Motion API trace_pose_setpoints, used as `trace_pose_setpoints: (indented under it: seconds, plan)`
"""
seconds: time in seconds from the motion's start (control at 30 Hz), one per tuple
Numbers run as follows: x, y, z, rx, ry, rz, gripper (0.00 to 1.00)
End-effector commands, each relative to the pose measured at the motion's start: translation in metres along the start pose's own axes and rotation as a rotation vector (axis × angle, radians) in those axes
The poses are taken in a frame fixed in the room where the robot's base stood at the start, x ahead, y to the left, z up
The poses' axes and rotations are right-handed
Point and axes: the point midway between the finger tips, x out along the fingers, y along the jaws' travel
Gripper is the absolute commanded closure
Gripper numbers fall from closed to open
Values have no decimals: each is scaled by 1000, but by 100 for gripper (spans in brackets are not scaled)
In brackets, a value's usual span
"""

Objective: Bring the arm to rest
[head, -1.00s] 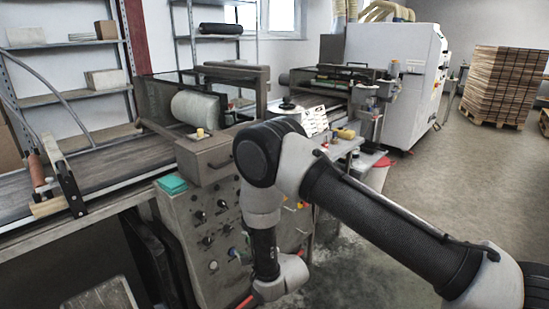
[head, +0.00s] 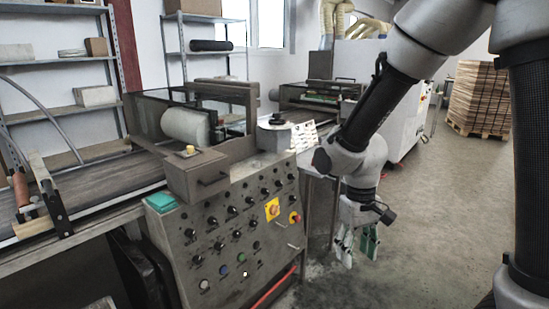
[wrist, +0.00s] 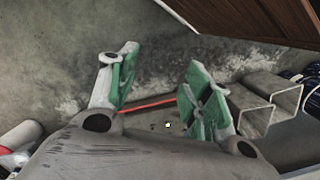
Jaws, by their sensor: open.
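My gripper (head: 357,245) hangs from my folded arm, to the right of the control panel (head: 240,230) in the head view, with its fingers pointing down. It is clear of the panel and above the concrete floor. In the wrist view my gripper (wrist: 160,95) shows two green-and-white fingers spread well apart.
The conveyor (head: 110,180) with its roller (head: 187,125) lies at the left. A white machine (head: 408,130) and a stack of boards on a pallet (head: 478,98) stand behind. Metal square tubes (wrist: 265,95) lie at the right in the wrist view. Open floor (head: 440,200) extends at the right.

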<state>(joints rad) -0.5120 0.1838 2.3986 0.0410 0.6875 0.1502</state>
Motion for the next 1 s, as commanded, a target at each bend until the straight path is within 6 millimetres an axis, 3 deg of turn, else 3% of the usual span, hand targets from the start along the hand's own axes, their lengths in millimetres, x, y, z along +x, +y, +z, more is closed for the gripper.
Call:
trace_pose_setpoints:
  seconds: [0.03, 0.1, 0.3, 0.4, 0.7, 1.0]
  plan:
    - [-23, 16, 18, -9, 11, -4, 50]
    - [-49, 35, 45, -20, 19, -6, 50]
    - [-106, 78, 115, 65, 131, -8, 50]
    - [-128, 94, 138, 141, 248, 0, 50]
    - [-173, 122, 178, 309, 499, 38, 50]
    - [-173, 126, 181, 333, 502, 41, 50]
